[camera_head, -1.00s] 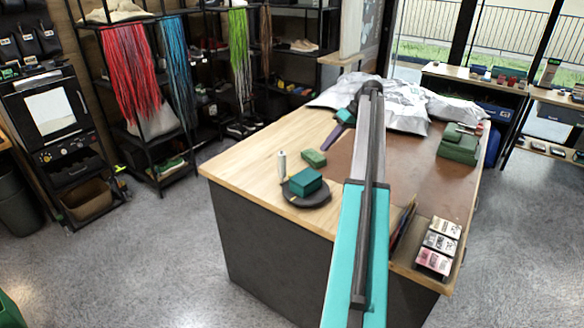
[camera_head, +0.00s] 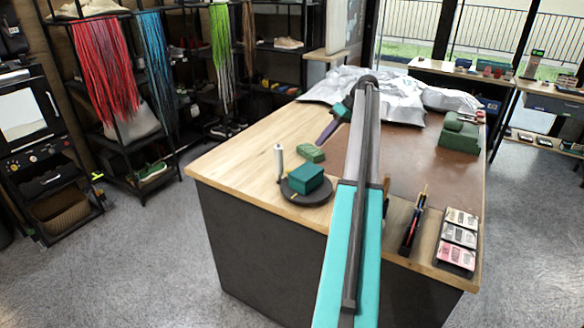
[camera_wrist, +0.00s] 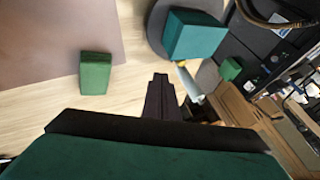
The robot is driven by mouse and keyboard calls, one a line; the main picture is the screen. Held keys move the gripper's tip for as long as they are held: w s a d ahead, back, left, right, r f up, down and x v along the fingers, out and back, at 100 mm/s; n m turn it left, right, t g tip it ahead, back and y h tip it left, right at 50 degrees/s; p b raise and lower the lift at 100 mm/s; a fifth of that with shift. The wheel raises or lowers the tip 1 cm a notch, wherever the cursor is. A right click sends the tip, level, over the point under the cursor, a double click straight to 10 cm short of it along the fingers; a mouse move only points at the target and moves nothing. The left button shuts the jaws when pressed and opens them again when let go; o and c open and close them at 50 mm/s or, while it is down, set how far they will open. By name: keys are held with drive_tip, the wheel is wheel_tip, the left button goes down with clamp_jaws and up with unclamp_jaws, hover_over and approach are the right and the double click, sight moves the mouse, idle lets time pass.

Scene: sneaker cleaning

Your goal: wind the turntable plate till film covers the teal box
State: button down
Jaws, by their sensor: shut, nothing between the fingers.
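The teal box (camera_head: 305,178) sits on the dark round turntable plate (camera_head: 322,190) near the table's front left edge. In the wrist view the teal box (camera_wrist: 196,36) and part of the plate (camera_wrist: 162,22) show at the top. A white upright roll (camera_head: 279,161) stands at the plate's left; in the wrist view it (camera_wrist: 189,82) is partly hidden beside my fingers. I cannot make out any film on the box. My gripper (camera_head: 321,143) is shut and empty, pointing down behind the plate. Its fingers (camera_wrist: 160,78) show together in the wrist view.
A green block (camera_head: 311,153) lies behind the plate, close to my gripper; it also shows in the wrist view (camera_wrist: 95,73). A brown mat (camera_head: 420,165), crumpled silver sheets (camera_head: 405,98), stacked green boxes (camera_head: 459,134) and a card tray (camera_head: 458,240) occupy the right and back. Bare wood lies left.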

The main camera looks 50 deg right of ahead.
drive_tip(key=shift+w+a, duration=0.15)
drive_tip(key=shift+w, duration=0.05)
drive_tip(key=p+x, duration=0.3)
drive_tip(key=x, duration=0.6)
drive_tip(key=shift+w+a+f, duration=0.1)
drive_tip(key=shift+a+f, duration=0.1)
drive_tip(key=shift+f, duration=0.05)
drive_tip(key=shift+w+a+f+p, duration=0.15)
drive_tip(key=shift+a+p, duration=0.35)
drive_tip(key=shift+a, duration=0.5)
drive_tip(key=shift+s+a+f+p, duration=0.15)
drive_tip(key=shift+a+p, duration=0.3)
drive_tip(key=shift+a, duration=0.55)
drive_tip(key=shift+w, duration=0.1)
